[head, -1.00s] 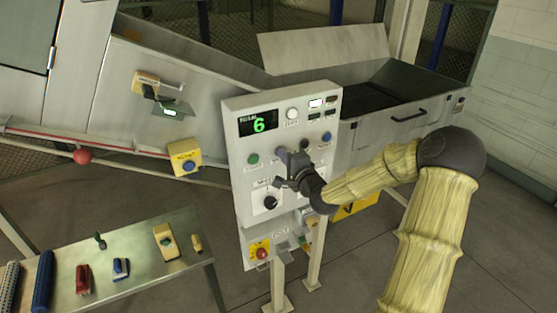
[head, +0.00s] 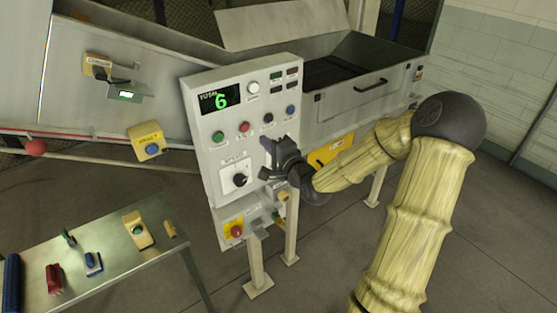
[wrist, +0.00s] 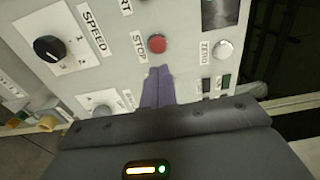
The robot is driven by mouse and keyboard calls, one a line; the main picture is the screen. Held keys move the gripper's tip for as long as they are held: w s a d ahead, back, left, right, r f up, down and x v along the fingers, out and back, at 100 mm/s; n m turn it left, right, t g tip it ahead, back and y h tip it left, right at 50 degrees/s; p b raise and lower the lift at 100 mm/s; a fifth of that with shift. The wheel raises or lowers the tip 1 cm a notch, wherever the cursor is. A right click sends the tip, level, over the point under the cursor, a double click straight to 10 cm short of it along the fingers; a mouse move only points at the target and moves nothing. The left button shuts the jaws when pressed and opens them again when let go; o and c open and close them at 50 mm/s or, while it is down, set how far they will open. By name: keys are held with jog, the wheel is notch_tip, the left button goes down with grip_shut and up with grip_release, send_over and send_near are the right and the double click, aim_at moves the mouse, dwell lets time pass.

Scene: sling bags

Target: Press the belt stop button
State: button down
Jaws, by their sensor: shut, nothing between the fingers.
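The control panel (head: 207,147) carries a row of buttons below a green "6" display. The red stop button (head: 244,127) is second in the row, between a green and a black button. In the wrist view the red button (wrist: 157,44) sits beside its STOP label. My gripper (head: 268,145) is shut and empty in front of the panel, right of and below the red button in the head view. In the wrist view its shut fingertips (wrist: 158,72) show just below the red button, leaving it uncovered. The gap between fingertips and panel is hard to judge.
A speed knob (head: 239,180) is below the buttons. A yellow box with a red button (head: 236,231) is at the panel's lower part. Another yellow box with a blue button (head: 151,149) is on the machine. A metal table (head: 112,260) with small items stands lower left.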

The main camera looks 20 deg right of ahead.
jog(key=v, duration=0.3)
jog(key=b+v, duration=0.1)
jog(key=v, duration=0.1)
jog(key=shift+s+a+f, duration=0.15)
jog(key=shift+s+a, duration=0.15)
jog(key=shift+w, duration=0.1)
dwell(0.3)
jog(key=s+a+f+n+g+h, duration=0.1)
jog(key=s+a+f+n+g, duration=0.1)
jog(key=f+n+g, duration=0.25)
jog(key=s+a+f+n+g+h, duration=0.1)
jog(key=s+a+f+n+g, duration=0.15)
jog(key=f, duration=0.35)
jog(key=s+a+n+g+h, duration=0.2)
jog(key=s+n+g, duration=0.6)
jog(key=s, duration=0.6)
jog(key=shift+a+b, duration=0.4)
jog(key=shift+b, duration=0.05)
